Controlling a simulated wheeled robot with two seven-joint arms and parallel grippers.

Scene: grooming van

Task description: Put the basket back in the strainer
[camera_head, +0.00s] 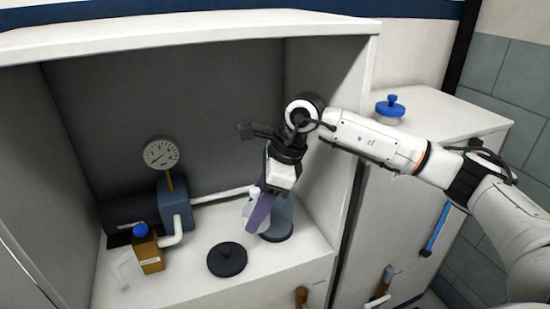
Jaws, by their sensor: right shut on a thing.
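The strainer (280,221) is a blue-grey, see-through bowl with a dark base at the right end of the white pipe, on the compartment floor. My right gripper (261,212) reaches down from the upper right, its purple-grey fingers in front of and just left of the strainer. It is shut on a small pale thing, probably the basket (249,207), which shows beside the fingers and is mostly hidden by them. I cannot tell whether the basket touches the strainer. A round black lid (227,260) with a knob lies on the floor in front. My left gripper is not in view.
A blue-grey pump (174,205) with a dial gauge (161,153) stands left of the strainer. A brown bottle with a blue cap (148,250) stands in front of the pump. The compartment's right wall (322,120) is close to my arm.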

